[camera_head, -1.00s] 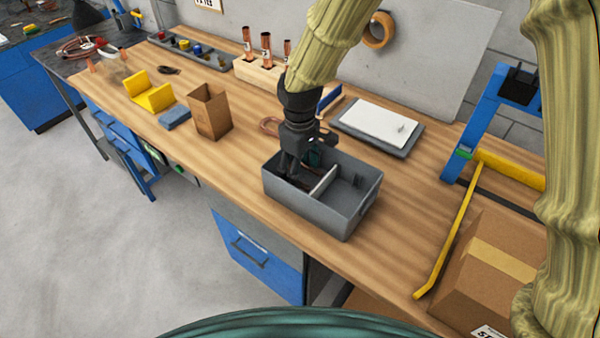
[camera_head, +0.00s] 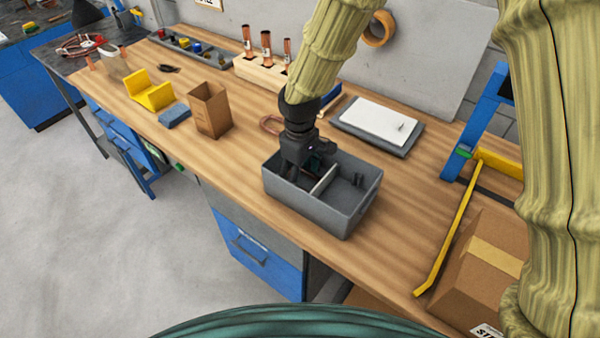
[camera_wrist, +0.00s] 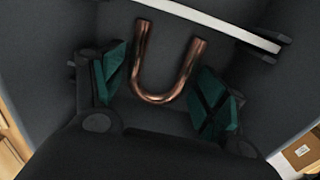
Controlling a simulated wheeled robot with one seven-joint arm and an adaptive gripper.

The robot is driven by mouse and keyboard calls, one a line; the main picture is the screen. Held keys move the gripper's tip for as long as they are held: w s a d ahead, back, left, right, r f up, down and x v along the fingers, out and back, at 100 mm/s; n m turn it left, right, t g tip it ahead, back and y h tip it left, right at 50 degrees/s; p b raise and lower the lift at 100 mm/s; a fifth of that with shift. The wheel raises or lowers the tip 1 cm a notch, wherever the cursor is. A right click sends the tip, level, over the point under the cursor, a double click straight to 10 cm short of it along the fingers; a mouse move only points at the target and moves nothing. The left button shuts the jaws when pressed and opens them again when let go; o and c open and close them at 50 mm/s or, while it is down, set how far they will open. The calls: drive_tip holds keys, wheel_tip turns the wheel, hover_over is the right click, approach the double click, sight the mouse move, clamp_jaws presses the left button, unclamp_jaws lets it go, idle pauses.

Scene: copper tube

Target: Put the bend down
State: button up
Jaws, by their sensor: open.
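The bend is a U-shaped copper tube (camera_wrist: 159,97). In the wrist view it lies on the dark floor of the grey bin, beside the pale divider (camera_wrist: 212,20). My gripper (camera_wrist: 162,85) is open, with its green finger pads on either side of the bend and gaps between pads and copper. In the head view my gripper (camera_head: 298,178) points down inside the left compartment of the grey two-part bin (camera_head: 312,207). The bend is hidden there by the gripper and the bin wall.
A tablet-like board with white paper (camera_head: 378,124) lies behind the bin. A cardboard cup-like box (camera_head: 210,110) stands to the left. A yellow bar (camera_head: 450,235) and a large carton (camera_head: 480,265) are at the right.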

wheel_tip(320, 180, up, 12)
drive_tip(key=b, duration=0.1)
drive_tip(key=shift+b, duration=0.3)
